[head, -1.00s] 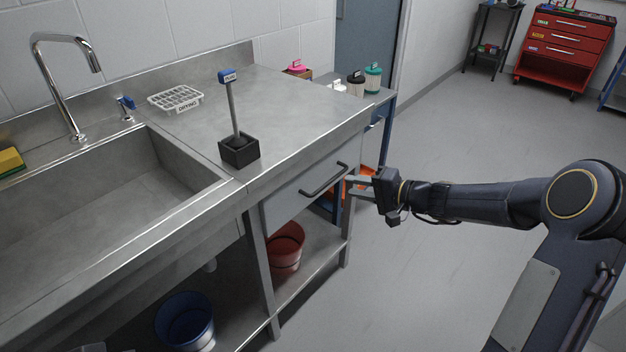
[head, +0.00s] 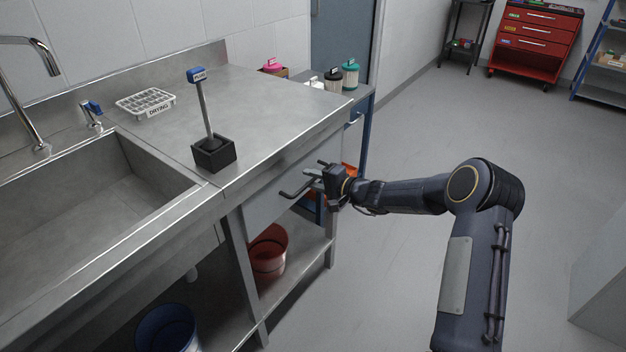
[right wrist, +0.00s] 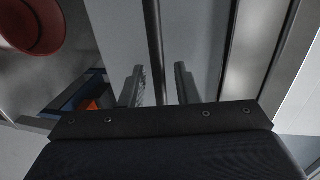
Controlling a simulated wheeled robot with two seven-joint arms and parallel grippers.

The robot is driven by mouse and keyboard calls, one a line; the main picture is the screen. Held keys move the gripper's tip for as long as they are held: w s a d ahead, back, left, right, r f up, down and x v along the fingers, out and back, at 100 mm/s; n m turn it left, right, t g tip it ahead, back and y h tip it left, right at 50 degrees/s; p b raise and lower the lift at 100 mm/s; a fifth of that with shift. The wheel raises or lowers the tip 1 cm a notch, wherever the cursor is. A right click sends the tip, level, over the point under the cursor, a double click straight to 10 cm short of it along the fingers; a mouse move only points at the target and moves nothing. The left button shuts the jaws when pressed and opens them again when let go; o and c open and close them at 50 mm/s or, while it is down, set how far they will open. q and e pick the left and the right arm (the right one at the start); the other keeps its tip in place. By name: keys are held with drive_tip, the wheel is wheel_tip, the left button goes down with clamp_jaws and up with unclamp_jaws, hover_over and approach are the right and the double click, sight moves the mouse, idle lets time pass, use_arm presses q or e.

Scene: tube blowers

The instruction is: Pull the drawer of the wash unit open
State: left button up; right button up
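The wash unit (head: 262,115) is a steel sink bench on the left of the head view. Its drawer (head: 265,204) sits under the right part of the worktop, and its front looks flush with the frame. A dark bar handle (head: 288,193) runs along the front. My right gripper (head: 313,177) is at the right part of this handle. In the right wrist view the fingers of my right gripper (right wrist: 159,85) are apart, with the handle bar (right wrist: 154,45) running between them. Gaps show on both sides of the bar. My left gripper is not in view.
A black block with an upright plunger (head: 212,152) and a drying rack (head: 147,104) stand on the worktop. A red bucket (head: 268,255) and a blue bucket (head: 167,330) are below. The floor (head: 400,270) in front of the drawer is clear.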

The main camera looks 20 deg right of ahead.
clamp_jaws()
drive_tip(key=shift+s+d, duration=0.1)
drive_tip(key=f+b+v, duration=0.1)
drive_tip(key=b+v, duration=0.2)
drive_tip(key=v, duration=0.5)
drive_tip(key=f+b+v, duration=0.2)
drive_tip(key=b+v, duration=0.1)
drive_tip(key=v, duration=0.6)
drive_tip(key=s+f+b+v, duration=0.1)
drive_tip(key=b+v, duration=0.3)
drive_tip(key=v, duration=0.4)
drive_tip(key=shift+s+d+f, duration=0.35)
drive_tip(key=shift+d+f, duration=0.15)
drive_tip(key=shift+f, duration=0.25)
